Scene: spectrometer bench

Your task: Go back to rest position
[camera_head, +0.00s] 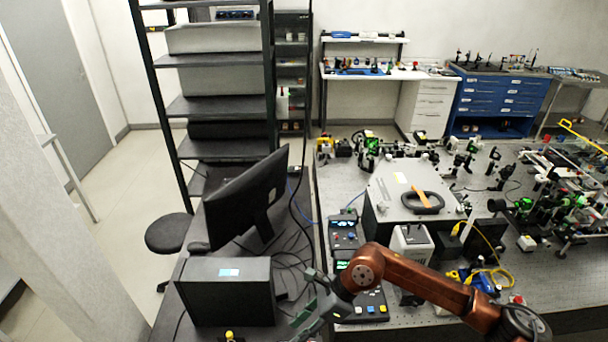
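My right arm, copper-brown, comes in from the right over the front of the bench. My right gripper (306,298) hangs at the bottom middle, between the black box and the control units. Its grey-green fingers are spread apart, with nothing seen between them. The lower finger runs close to the bottom edge of the view. My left arm and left gripper are not in view.
A black box (225,292) and a monitor (247,198) stand on the dark desk left of the gripper. Control units (345,232) and a white-topped instrument (392,180) sit on the optical bench. Optics crowd the right. Floor is clear at far left.

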